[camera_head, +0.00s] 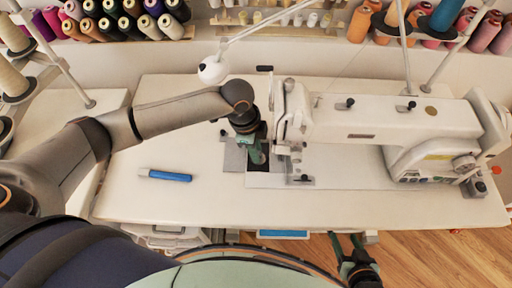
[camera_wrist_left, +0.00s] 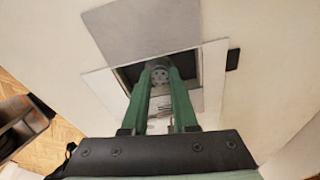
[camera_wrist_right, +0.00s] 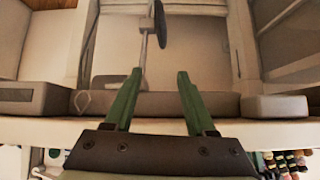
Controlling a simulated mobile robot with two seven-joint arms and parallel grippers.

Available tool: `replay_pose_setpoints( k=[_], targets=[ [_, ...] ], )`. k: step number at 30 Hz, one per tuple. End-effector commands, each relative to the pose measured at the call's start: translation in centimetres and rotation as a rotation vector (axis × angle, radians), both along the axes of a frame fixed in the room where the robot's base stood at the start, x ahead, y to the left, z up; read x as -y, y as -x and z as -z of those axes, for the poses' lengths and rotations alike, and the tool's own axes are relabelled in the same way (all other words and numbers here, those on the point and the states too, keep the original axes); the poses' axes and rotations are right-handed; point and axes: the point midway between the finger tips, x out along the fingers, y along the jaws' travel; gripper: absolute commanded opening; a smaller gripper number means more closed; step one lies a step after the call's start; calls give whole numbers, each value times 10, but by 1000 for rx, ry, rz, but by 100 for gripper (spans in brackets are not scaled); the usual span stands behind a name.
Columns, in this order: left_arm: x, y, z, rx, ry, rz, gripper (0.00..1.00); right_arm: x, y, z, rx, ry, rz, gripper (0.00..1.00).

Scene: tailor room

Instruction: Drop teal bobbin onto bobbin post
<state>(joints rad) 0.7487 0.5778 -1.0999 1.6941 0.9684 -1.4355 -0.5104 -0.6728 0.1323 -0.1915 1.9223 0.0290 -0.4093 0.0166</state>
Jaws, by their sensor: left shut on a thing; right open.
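My left gripper (camera_head: 258,160) is low over the opening in the sewing machine bed, left of the needle area. In the left wrist view, its green fingers (camera_wrist_left: 159,78) are shut on a small round disc with holes, the bobbin (camera_wrist_left: 160,75); it looks grey there, and its teal colour is hard to make out. Below it is a dark square recess (camera_wrist_left: 127,75) in the bed. The bobbin post is not clearly visible, so I cannot tell whether the bobbin touches it. My right gripper (camera_head: 346,237) is open and empty beyond the table's front edge; its spread fingers show in the right wrist view (camera_wrist_right: 159,76).
The white sewing machine (camera_head: 400,130) stands right of the left gripper. A metal plate (camera_head: 234,155) lies left of the opening. A blue-and-white marker (camera_head: 165,175) lies on the table (camera_head: 200,205). A lamp head (camera_head: 213,70) is behind my left arm. Thread racks line the back.

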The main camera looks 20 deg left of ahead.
Motion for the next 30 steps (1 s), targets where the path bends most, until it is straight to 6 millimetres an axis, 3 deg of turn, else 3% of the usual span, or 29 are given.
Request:
replay_pose_setpoints(
  k=[13, 14, 21, 23, 30],
  targets=[
    [0, 0, 3, 0, 0, 0, 0, 0, 0, -2, 2, 0, 0, 56],
    [0, 0, 3, 0, 0, 0, 29, 0, 0, -2, 2, 0, 0, 56],
    [0, 0, 3, 0, 0, 0, 56, 0, -1, -2, 2, 0, 0, 56],
    [0, 0, 3, 0, 0, 0, 62, 0, 0, -2, 3, -1, 0, 56],
    [0, 0, 3, 0, -1, 0, 62, 0, -1, -2, 3, -1, 0, 56]
  ],
)
